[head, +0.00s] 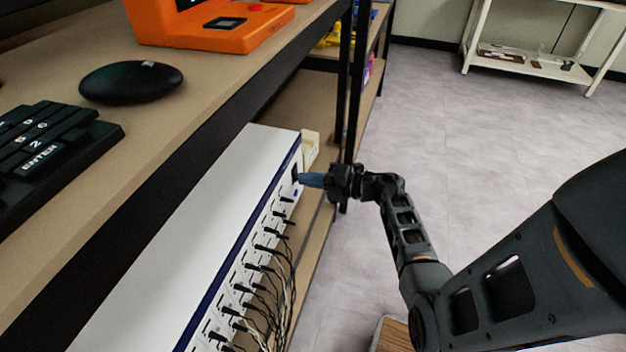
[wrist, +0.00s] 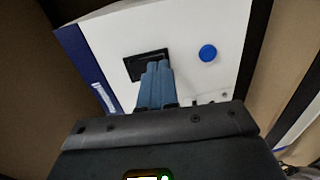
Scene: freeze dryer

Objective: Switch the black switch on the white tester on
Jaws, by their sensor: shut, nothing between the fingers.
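The white tester (head: 205,215) is a long white box with a blue edge stripe, on the shelf below the desk top. Its front panel (wrist: 205,25) fills much of the wrist view. The black switch (wrist: 148,63) sits in a dark rectangular frame on that panel, and its lower part is hidden behind my fingers. It also shows small in the head view (head: 295,171). My gripper (wrist: 156,68) is shut and empty, its blue fingertips together at the switch. In the head view my gripper (head: 302,179) points left at the panel's far end. Whether the tips touch the switch I cannot tell.
A round blue button (wrist: 208,53) is right of the switch in the wrist view. Several black cables (head: 262,268) plug into the tester's front. A black shelf post (head: 352,90) stands just beyond my gripper. Open floor (head: 430,130) lies to the right.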

